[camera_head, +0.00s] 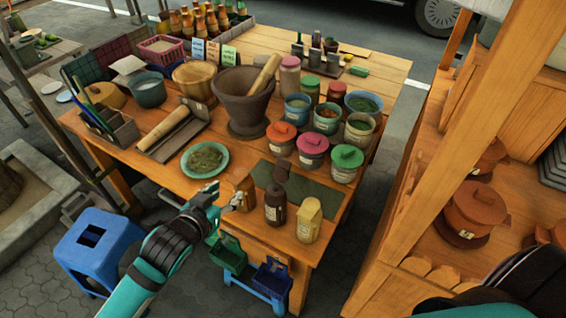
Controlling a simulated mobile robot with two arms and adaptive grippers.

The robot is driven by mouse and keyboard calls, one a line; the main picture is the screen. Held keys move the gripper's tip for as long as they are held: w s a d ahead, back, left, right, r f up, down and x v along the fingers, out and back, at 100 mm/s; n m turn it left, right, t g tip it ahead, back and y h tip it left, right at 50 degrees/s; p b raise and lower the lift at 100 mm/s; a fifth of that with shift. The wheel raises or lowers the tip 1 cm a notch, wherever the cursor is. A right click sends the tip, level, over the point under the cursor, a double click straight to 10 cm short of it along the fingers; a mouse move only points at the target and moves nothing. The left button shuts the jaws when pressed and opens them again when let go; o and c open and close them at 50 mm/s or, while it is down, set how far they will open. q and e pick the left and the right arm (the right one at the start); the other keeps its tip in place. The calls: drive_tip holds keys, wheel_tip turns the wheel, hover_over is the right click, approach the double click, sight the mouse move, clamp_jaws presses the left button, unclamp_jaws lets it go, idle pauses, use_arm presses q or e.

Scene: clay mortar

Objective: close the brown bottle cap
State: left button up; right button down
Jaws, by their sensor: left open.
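A dark brown bottle (275,207) with a pale label stands upright near the front edge of the wooden table. A dark brown cap (282,170) shows just above and behind its top and looks raised open; the hinge is too small to make out. My left gripper (237,202) is open and empty, to the left of the brown bottle and apart from it. It is close to an orange-brown bottle (246,186); whether they touch I cannot tell. Part of my right arm shows at the bottom right, but its gripper does not.
A yellow bottle (309,221) stands right of the brown one. A dark green mat (318,197), a green plate (204,161), a mortar (243,103) and several lidded jars lie behind. A wooden shelf post (474,125) stands at right. A blue stool (97,243) is on the floor.

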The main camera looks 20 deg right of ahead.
use_arm(q)
drive_tip(key=s+d+r+m+h, duration=0.2)
drive_tip(key=s+d+r, duration=0.2)
drive_tip(key=s+r, duration=0.4)
drive_tip(key=p, duration=0.2)
approach(284, 161)
drive_tip(key=shift+g, duration=0.3)
drive_tip(key=x, duration=1)
drive_tip(key=shift+w+r, duration=0.15)
drive_tip(key=shift+w, duration=0.05)
clamp_jaws()
